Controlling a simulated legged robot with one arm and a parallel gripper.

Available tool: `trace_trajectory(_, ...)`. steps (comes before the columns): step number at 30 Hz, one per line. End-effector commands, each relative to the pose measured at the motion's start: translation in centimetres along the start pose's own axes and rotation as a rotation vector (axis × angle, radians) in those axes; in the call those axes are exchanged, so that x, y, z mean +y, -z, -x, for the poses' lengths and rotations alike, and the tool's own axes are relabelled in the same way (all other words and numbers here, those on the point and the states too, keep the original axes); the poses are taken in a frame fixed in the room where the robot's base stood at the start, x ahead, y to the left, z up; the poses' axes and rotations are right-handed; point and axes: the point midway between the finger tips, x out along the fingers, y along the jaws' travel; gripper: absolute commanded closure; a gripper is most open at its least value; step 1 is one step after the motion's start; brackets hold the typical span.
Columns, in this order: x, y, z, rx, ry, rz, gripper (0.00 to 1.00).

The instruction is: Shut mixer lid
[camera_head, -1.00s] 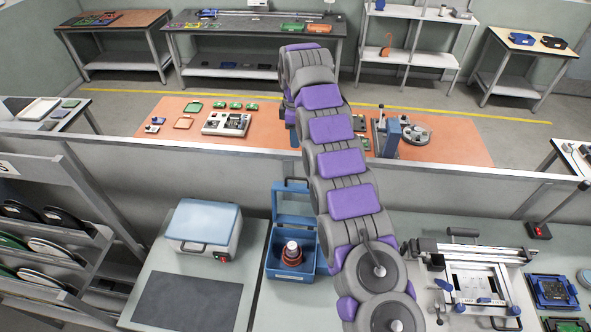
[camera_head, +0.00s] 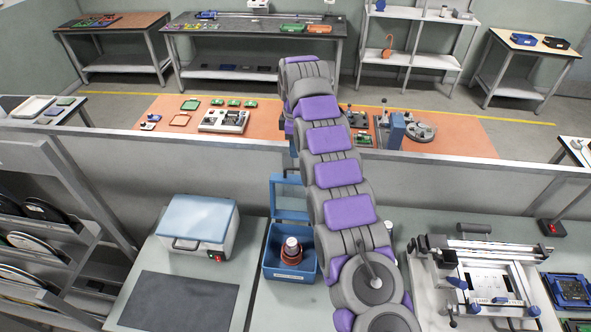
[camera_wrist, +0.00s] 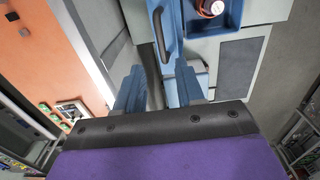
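The mixer is a blue box (camera_head: 271,271) with an open top, on the near bench. A jar with a pale cap and reddish base (camera_head: 291,252) stands inside it. Its blue lid (camera_head: 289,204) stands raised at the back, partly covered by my arm. In the wrist view the mixer (camera_wrist: 234,17) is at the top, with the dark-framed lid handle (camera_wrist: 163,35) beside it. My gripper (camera_wrist: 160,90) has two blue fingers with a gap between them, near the handle and apparently apart from it. In the head view my arm mostly hides the gripper.
A white case with a light-blue top (camera_head: 198,219) and a dark mat (camera_head: 180,300) are left of the mixer. A metal fixture (camera_head: 485,275) is at right. A low grey partition (camera_head: 230,170) runs behind the bench, with an orange table (camera_head: 270,130) beyond.

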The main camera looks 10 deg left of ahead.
Motion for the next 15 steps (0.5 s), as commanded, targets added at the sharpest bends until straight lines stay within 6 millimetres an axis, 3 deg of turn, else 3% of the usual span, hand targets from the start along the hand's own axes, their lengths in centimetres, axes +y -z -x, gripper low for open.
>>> trace_trajectory(8,-0.2,0.0,-2.0,0.001,0.001,0.0,0.62)
trace_trajectory(15,-0.2,-0.1,-5.1,-0.001,0.004,0.0,0.62)
